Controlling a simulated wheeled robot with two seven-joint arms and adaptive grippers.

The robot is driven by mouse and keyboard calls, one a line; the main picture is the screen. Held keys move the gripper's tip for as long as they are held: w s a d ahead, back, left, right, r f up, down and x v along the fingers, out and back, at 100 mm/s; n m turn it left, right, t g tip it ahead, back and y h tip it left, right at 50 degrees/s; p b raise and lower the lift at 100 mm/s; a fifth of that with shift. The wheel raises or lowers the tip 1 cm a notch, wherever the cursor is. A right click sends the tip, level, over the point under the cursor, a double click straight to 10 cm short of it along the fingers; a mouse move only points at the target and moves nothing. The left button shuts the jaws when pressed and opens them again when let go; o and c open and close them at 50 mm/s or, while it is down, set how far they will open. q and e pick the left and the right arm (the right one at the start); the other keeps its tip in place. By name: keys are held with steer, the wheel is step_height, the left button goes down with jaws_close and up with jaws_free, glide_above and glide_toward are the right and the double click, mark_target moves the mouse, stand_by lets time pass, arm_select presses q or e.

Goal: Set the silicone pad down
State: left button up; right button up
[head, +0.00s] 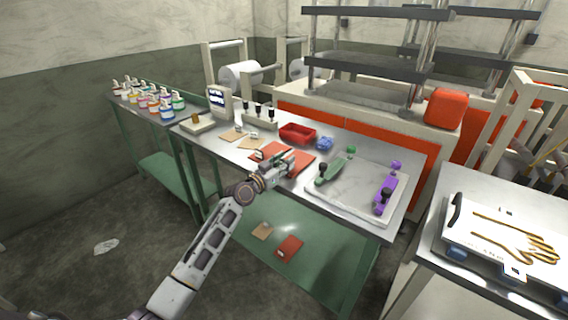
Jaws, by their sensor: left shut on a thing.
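The orange-red silicone pad (303,161) is a thin flat sheet at the middle of the metal workbench (222,143), in the head view. My left gripper (288,160) reaches over it from the front and is shut on it; the fingers cover part of the sheet. The pad looks nearly level and close to the bench top. I cannot tell whether its underside touches the bench. My right gripper is not in view.
A pale slab (345,190) with green and purple tools is to the right. Paint jars (167,112) crowd the left table. A white board (490,225) is far right.

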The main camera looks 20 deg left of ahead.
arm_select(q)
steer(key=shift+r, duration=0.1)
steer(key=o, duration=1.1)
steer(key=shift+o, duration=0.2)
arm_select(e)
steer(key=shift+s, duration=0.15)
